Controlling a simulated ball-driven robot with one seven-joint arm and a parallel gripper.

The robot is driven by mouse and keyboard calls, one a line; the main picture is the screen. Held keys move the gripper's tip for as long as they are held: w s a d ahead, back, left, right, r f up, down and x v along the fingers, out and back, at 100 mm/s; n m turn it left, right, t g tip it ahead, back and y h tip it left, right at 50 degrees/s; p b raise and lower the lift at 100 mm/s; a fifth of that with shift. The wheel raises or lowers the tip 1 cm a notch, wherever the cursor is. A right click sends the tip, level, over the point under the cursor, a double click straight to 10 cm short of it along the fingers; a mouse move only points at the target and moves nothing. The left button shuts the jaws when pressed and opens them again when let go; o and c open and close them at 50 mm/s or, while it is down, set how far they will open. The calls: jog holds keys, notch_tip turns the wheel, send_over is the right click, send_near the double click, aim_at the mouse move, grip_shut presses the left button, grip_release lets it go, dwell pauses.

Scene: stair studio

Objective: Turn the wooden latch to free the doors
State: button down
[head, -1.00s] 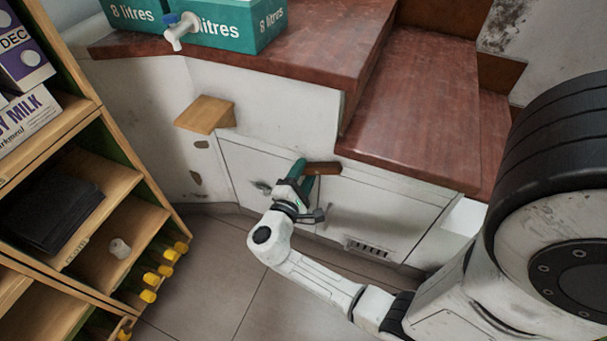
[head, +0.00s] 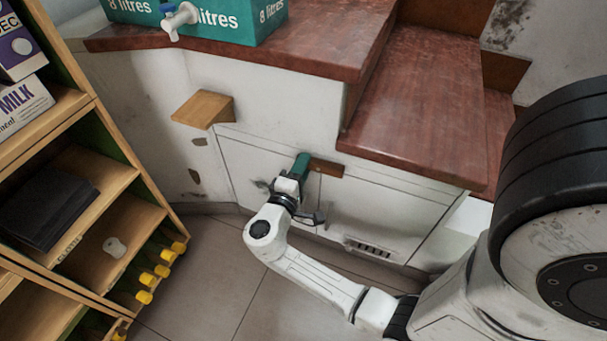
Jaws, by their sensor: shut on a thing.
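The wooden latch (head: 327,167) is a dark brown bar at the top of the seam between the two white cupboard doors. It lies nearly level, sloping slightly down to the right, and its left part is hidden behind my gripper. My gripper (head: 302,164), with green fingers, is at the latch's left end and shut on it; the fingertips are partly hidden. The left door (head: 243,165) and the right door (head: 375,217) both look closed under the red-brown steps.
A small wooden ledge (head: 203,109) juts from the wall above the left door. A shelf unit (head: 128,180) with yellow-ended items stands at the left. Green boxes (head: 235,22) with a white tap sit on the top step. The tiled floor (head: 215,270) before the doors is clear.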

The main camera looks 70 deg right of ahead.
jog(key=shift+r+m, duration=0.1)
jog(key=shift+m, duration=0.2)
jog(key=c, duration=0.8)
grip_release()
jog(key=shift+c, duration=0.2)
jog(key=a+p, duration=0.2)
jog(key=a, duration=0.9)
jog(key=shift+w+p, duration=0.3)
jog(key=shift+s+d, duration=0.1)
